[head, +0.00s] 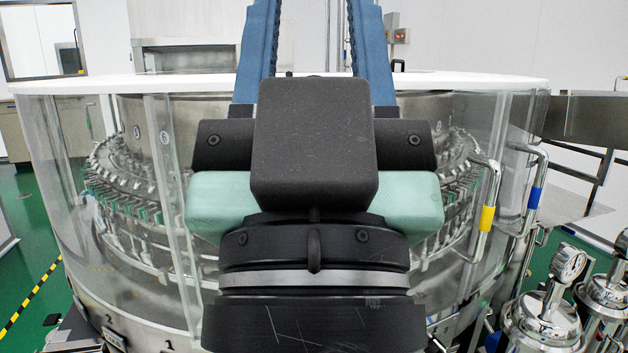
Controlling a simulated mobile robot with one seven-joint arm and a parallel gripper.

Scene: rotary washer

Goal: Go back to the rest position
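My gripper (314,38) fills the middle of the head view, seen from behind. It has a black housing, pale green side parts and two long blue fingers. The fingers point away from me and run up out of the picture's top edge, so their tips are hidden. The rotary washer (110,226) stands beyond my gripper, a round machine with clear curved panels and rings of metal bottle holders inside.
A door handle with a yellow band (487,217) and one with a blue band (534,195) stick out at the washer's right. Metal filter housings with a gauge (567,264) stand at the lower right. Green floor (38,275) with yellow-black tape shows at the left.

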